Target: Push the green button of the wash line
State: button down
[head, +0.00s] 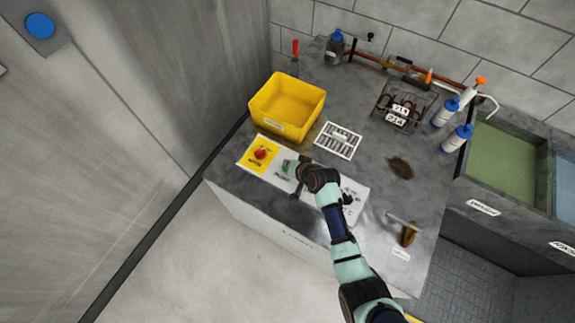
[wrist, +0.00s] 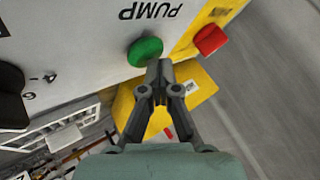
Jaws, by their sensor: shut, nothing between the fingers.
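The green button (wrist: 143,50) shows in the wrist view on a white panel under the word PUMP. In the head view the green button (head: 287,165) sits on the panel at the counter's front, just left of my gripper. My gripper (wrist: 159,65) is shut and empty, its fingertips at the lower right edge of the button in the wrist view. I cannot tell whether they touch it. In the head view my gripper (head: 296,188) is over the panel's front part.
A red button (head: 261,154) on a yellow patch sits left of the green one. A black knob (wrist: 10,95) is on the panel's other side. A yellow bin (head: 287,104) and white grate (head: 338,141) stand behind. A wire rack (head: 405,104) and bottles are farther back.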

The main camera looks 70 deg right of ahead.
jog(key=shift+r+p, duration=0.55)
notch_tip(320, 180, up, 6)
jog(key=p, duration=0.6)
jog(key=shift+r, duration=0.1)
